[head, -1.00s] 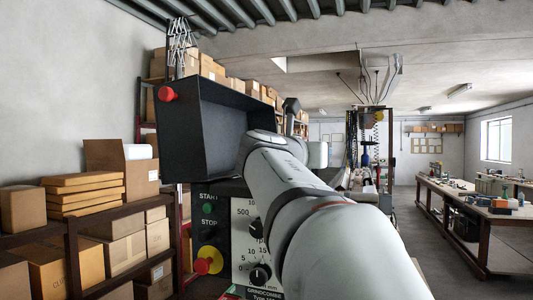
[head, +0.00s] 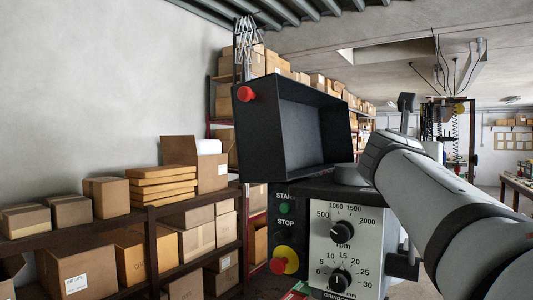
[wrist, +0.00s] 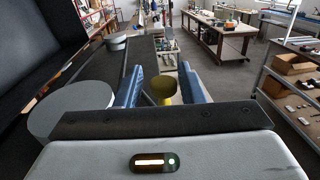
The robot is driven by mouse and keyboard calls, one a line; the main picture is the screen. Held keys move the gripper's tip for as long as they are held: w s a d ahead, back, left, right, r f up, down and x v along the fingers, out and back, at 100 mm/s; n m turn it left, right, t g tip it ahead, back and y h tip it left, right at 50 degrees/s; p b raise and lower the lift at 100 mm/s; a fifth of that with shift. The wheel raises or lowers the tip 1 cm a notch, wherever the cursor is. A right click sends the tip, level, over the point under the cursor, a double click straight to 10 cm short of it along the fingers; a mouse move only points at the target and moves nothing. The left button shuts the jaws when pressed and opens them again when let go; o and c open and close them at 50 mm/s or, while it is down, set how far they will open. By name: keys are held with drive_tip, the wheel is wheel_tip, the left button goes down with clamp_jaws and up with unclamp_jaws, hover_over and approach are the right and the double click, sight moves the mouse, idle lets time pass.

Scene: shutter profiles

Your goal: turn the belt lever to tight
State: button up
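The grey machine (head: 345,220) stands in the middle of the head view with its dial panel facing me. A dark upright handle on a grey stem (head: 406,103) rises behind my arm; I cannot tell for sure that it is the belt lever. My gripper (wrist: 161,88) shows in the wrist view with its two blue fingers apart. An olive-yellow round thing (wrist: 163,87) shows between the fingers; I cannot tell whether it is near or far behind. In the head view the fingers are hidden behind my arm.
A black screen hood (head: 295,130) stands over the panel. Grey round covers (wrist: 72,106) lie left of my fingers. Shelves with cardboard boxes (head: 165,185) stand at the left. Workbenches (wrist: 222,32) stand across the open floor.

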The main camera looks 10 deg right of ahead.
drive_tip(key=shift+o, duration=0.6)
drive_tip(key=shift+f, duration=0.1)
drive_tip(key=shift+s+a, duration=0.15)
drive_tip(key=shift+a, duration=0.15)
drive_tip(key=b+v, duration=0.2)
drive_tip(key=v, duration=0.5)
drive_tip(key=shift+s, duration=0.15)
